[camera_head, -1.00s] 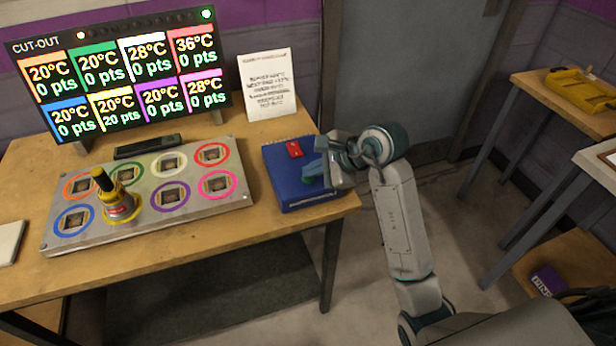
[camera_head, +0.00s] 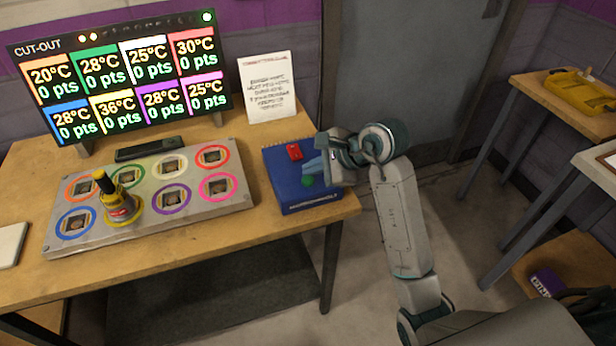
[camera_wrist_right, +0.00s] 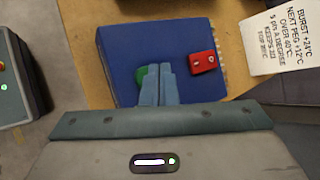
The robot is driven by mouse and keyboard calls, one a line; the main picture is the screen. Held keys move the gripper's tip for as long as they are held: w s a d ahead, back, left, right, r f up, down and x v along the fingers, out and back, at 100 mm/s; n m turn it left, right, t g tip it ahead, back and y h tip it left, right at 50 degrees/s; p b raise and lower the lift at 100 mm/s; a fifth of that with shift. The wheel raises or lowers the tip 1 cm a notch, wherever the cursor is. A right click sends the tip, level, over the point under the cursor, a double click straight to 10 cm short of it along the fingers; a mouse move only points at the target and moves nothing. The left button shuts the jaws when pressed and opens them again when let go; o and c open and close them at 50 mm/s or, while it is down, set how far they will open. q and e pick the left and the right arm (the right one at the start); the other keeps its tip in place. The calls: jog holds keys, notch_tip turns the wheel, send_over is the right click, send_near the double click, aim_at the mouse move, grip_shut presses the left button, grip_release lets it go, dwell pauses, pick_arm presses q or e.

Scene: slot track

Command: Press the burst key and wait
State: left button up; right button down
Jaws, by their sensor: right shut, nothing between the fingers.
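A blue key box (camera_head: 290,196) sits at the table's right end, with a red key (camera_head: 294,152) and a round green key (camera_head: 308,181) on top. I cannot read which is the burst key. My right gripper (camera_head: 318,168) is shut and empty over the box, beside the green key. In the right wrist view its fingertips (camera_wrist_right: 158,72) partly cover the green key (camera_wrist_right: 142,77); the red key (camera_wrist_right: 203,62) lies to their right. Contact cannot be told. The display (camera_head: 120,80) reads 36°C on yellow, 30°C on red, and 0 pts everywhere.
A black bar (camera_head: 150,148) lies behind the panel. Floor to the right is partly clear.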

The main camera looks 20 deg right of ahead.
aim_at(312, 181)
jog(key=shift+r, duration=0.1)
jog(key=shift+r+p, duration=1.6)
jog(key=shift+r, duration=0.85)
jog(key=shift+a, duration=0.1)
